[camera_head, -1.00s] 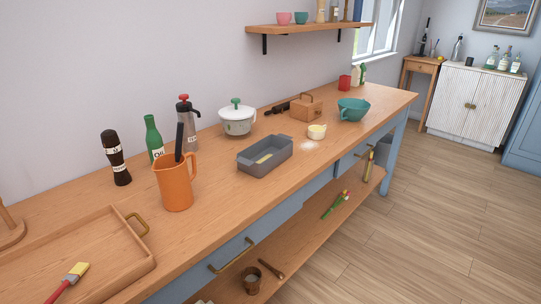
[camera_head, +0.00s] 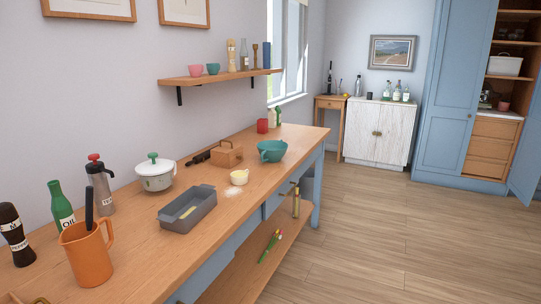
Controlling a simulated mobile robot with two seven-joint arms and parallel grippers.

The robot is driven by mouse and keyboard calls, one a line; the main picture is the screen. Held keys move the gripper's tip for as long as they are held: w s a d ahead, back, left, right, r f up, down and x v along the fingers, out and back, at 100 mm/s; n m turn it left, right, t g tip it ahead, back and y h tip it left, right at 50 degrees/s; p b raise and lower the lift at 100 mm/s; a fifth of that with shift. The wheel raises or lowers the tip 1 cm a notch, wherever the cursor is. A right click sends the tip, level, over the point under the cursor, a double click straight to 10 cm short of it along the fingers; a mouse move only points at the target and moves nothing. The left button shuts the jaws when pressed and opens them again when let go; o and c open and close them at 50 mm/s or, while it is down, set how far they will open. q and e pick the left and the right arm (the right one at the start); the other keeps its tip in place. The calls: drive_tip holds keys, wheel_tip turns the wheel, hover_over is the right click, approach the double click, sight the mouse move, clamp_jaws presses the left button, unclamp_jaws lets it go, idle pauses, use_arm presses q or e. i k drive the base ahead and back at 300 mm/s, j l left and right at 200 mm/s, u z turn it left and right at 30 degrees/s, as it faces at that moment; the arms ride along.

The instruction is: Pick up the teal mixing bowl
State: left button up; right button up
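The teal mixing bowl (camera_head: 272,151) stands upright on the wooden worktop (camera_head: 150,255), toward its far right end. It has a wide rim, and a handle or spout shows on its side. The worktop around its front and right side is bare. Neither of my grippers is in view.
Near the bowl are a wooden box with a handle (camera_head: 226,154), a small cream dish (camera_head: 239,177) and a red container (camera_head: 262,126). A grey loaf tin (camera_head: 187,208), white lidded pot (camera_head: 156,174) and orange jug (camera_head: 87,252) stand nearer. Open floor (camera_head: 390,230) lies to the right.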

sight(269, 151)
drive_tip(key=i+l+z, duration=0.3)
drive_tip(key=i, duration=0.35)
drive_tip(key=i+l+z, duration=0.3)
drive_tip(key=i, duration=0.35)
drive_tip(key=i+z, duration=0.3)
drive_tip(key=i, duration=0.4)
drive_tip(key=i+u, duration=0.2)
drive_tip(key=i, duration=0.3)
drive_tip(key=i+l+u, duration=0.2)
drive_tip(key=i, duration=0.3)
drive_tip(key=i+l+u, duration=0.15)
drive_tip(key=i, duration=0.35)
drive_tip(key=i+l+u, duration=0.15)
drive_tip(key=u, duration=0.25)
drive_tip(key=i+l+u, duration=0.55)
drive_tip(key=u, duration=0.2)
